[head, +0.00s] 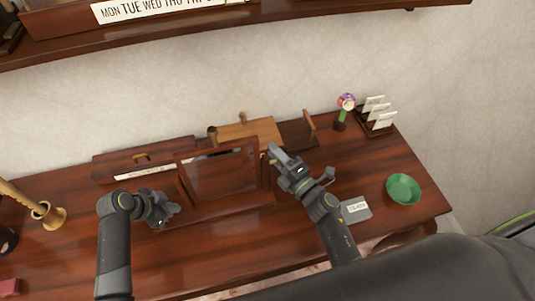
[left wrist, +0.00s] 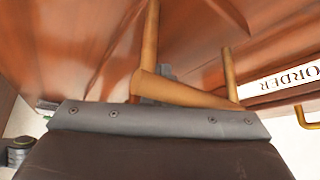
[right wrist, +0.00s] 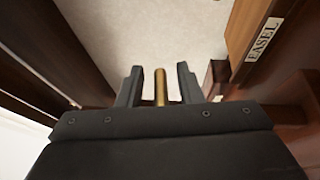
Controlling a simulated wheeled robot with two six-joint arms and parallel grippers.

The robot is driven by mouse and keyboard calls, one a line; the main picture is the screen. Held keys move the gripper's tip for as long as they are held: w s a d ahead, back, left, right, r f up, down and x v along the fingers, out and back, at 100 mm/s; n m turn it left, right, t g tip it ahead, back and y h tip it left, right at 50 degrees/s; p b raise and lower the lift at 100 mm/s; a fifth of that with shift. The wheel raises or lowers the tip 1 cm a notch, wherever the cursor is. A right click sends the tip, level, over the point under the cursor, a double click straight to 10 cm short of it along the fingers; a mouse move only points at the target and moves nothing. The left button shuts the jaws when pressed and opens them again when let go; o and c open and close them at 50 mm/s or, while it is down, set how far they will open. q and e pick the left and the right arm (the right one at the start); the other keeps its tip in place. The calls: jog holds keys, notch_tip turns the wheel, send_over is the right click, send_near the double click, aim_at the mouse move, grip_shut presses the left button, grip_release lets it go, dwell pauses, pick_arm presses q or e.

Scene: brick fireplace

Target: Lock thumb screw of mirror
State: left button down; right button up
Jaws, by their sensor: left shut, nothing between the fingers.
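The dark wood-framed panel, apparently the mirror (head: 222,172), stands tilted on the desk between my two grippers. My right gripper (head: 273,152) is at its right edge. In the right wrist view its fingers are open on either side of a brass-coloured peg (right wrist: 160,86), apparently the thumb screw, with a gap visible on both sides. My left gripper (head: 170,212) is shut and empty, low at the panel's left side. In the left wrist view, light wooden bars (left wrist: 185,92) pass in front of its fingers and hide part of them.
A wooden box (head: 140,161) stands left of the panel. A green bowl (head: 403,189), a grey card (head: 355,209), a letter rack (head: 377,121) and a flower (head: 345,104) are on the right. A brass candlestick-like piece (head: 48,214) is at left. A shelf (head: 150,29) overhangs behind.

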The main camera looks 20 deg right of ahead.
pick_arm(q)
jog(key=shift+s+f, duration=0.15)
jog(key=shift+f, duration=0.05)
pick_arm(e)
jog(key=shift+c, duration=0.3)
grip_shut()
jog(key=shift+f+m+g+h, duration=0.1)
jog(key=shift+m+g+h, duration=0.25)
jog(key=shift+g, duration=0.25)
jog(key=shift+o, duration=0.3)
grip_release()
jog(key=v, duration=1.2)
